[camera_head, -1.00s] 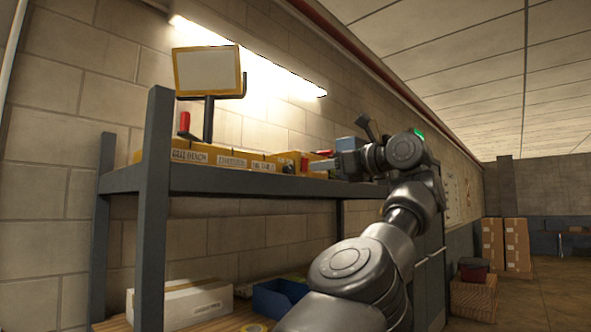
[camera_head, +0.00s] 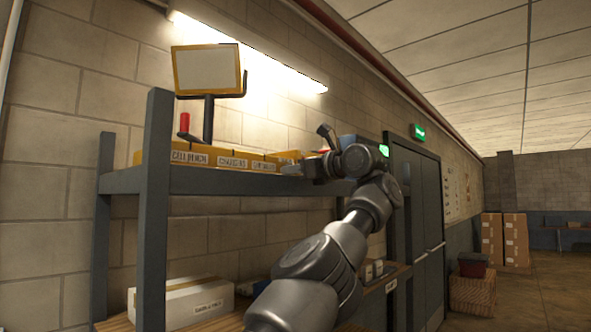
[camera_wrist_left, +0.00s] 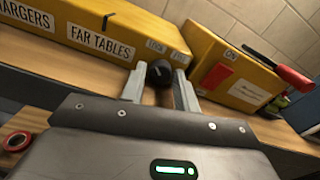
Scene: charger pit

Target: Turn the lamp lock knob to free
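The lamp lock knob (camera_wrist_left: 159,73) is small and black with a pale mark, on the front of a yellow box (camera_wrist_left: 100,35). Small labels sit above it, one seeming to read LOCK; the other is hard to read. My left gripper (camera_wrist_left: 160,88) has one finger on each side of the knob, apparently with a slight gap at the right. In the head view my left gripper (camera_head: 303,168) is at the shelf's front edge, and the knob is hidden or too small to see. My right gripper is not in view.
The grey shelf (camera_head: 225,182) carries yellow labelled boxes (camera_head: 190,157) and a framed panel (camera_head: 207,69) on a post. A second yellow box (camera_wrist_left: 225,75) with a red-handled lever (camera_wrist_left: 292,76) stands right of the knob. A red ring (camera_wrist_left: 17,141) lies at left.

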